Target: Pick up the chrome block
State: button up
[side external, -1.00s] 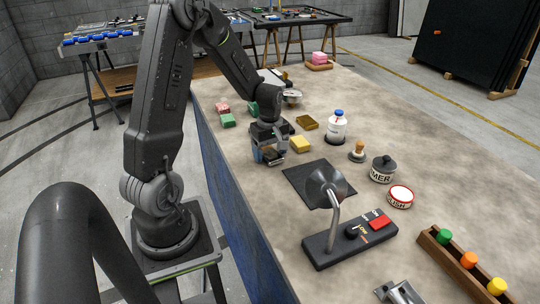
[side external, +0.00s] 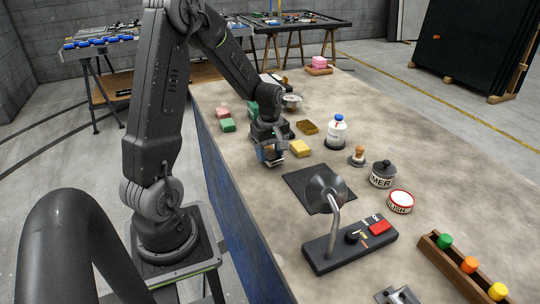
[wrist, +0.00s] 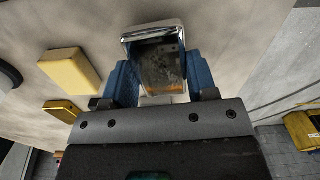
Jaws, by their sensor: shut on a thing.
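The chrome block (wrist: 155,62) is a shiny, mirror-like block with rounded edges, seen in the wrist view between two blue finger pads. My gripper (wrist: 160,80) is shut on it, with one pad against each side.
A yellow block (side external: 301,148) lies close right of my gripper, with a brown-gold block (side external: 307,127) behind. A black mat (side external: 300,186) and a lamp-like device (side external: 350,243) stand in front. A white bottle (side external: 337,132) is to the right. The bench's left edge is near.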

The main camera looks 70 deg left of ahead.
jog(key=r, duration=0.3)
jog(key=shift+s+a+r, duration=0.1)
jog(key=shift+s+a, duration=0.15)
jog(key=s+a+r, duration=0.5)
jog(key=s+r, duration=0.1)
jog(key=s, duration=0.3)
jog(key=m, duration=0.1)
send_near(268, 152)
jog(key=w+d+r, duration=0.1)
jog(key=d, duration=0.5)
jog(key=w+d+f, duration=0.2)
jog(key=d, duration=0.1)
jog(key=w+d+f, duration=0.2)
jog(key=d, duration=0.1)
jog(key=w+d+f, duration=0.2)
jog(key=d, duration=0.1)
jog(key=shift+w+d+f, duration=0.1)
jog(key=shift+w+f, duration=0.2)
jog(key=shift+f, duration=0.05)
jog(key=shift+w+d+f, duration=0.1)
jog(key=shift+d+f, duration=0.05)
jog(key=shift+f, duration=2)
